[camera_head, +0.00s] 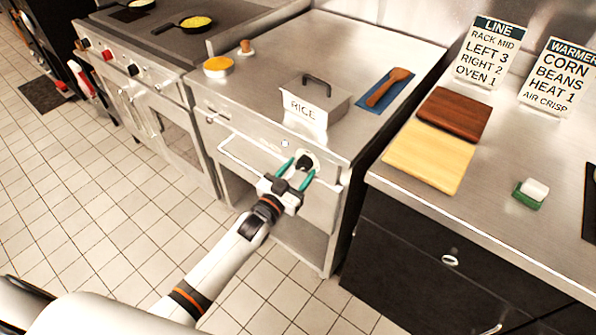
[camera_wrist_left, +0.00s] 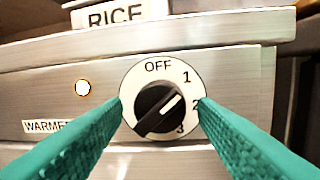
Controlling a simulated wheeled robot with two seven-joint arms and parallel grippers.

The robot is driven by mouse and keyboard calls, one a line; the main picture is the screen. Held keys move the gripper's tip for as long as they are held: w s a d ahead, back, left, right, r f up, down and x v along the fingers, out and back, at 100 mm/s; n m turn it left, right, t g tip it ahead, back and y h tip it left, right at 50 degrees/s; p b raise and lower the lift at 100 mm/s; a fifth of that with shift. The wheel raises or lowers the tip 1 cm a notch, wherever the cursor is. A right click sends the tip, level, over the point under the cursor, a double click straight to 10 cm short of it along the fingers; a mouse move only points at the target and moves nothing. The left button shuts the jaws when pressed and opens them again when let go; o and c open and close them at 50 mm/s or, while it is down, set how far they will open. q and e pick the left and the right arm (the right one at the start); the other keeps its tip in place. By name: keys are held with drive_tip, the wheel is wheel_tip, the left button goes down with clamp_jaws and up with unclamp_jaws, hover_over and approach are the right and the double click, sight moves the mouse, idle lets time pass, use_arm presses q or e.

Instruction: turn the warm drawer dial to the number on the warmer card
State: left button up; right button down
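The warm drawer dial (camera_wrist_left: 158,108) is a black knob on a round white plate marked OFF, 1, 2 and 3. Its white pointer line aims to the upper right, between 1 and 2. The dial also shows in the head view (camera_head: 305,162), on the drawer front. My left gripper (camera_head: 297,167) is open, its green fingers (camera_wrist_left: 160,101) on either side of the knob with visible gaps to it. The warmer card (camera_head: 558,76) stands at the back right and reads CORN, BEANS, HEAT 1, AIR CRISP. My right gripper is not in view.
A drawer handle (camera_head: 250,160) lies left of the dial, and a pale indicator light (camera_wrist_left: 82,88) is beside it. A RICE pan (camera_head: 318,98) sits on the counter above. The line card (camera_head: 489,50) and cutting boards (camera_head: 430,157) are to the right.

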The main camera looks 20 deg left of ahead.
use_arm(q)
drive_tip(key=shift+s, duration=0.1)
drive_tip(key=b+v, duration=0.1)
drive_tip(key=v, duration=1)
drive_tip(key=shift+s+a, duration=0.15)
drive_tip(key=shift+s, duration=0.25)
drive_tip(key=shift+f, duration=0.1)
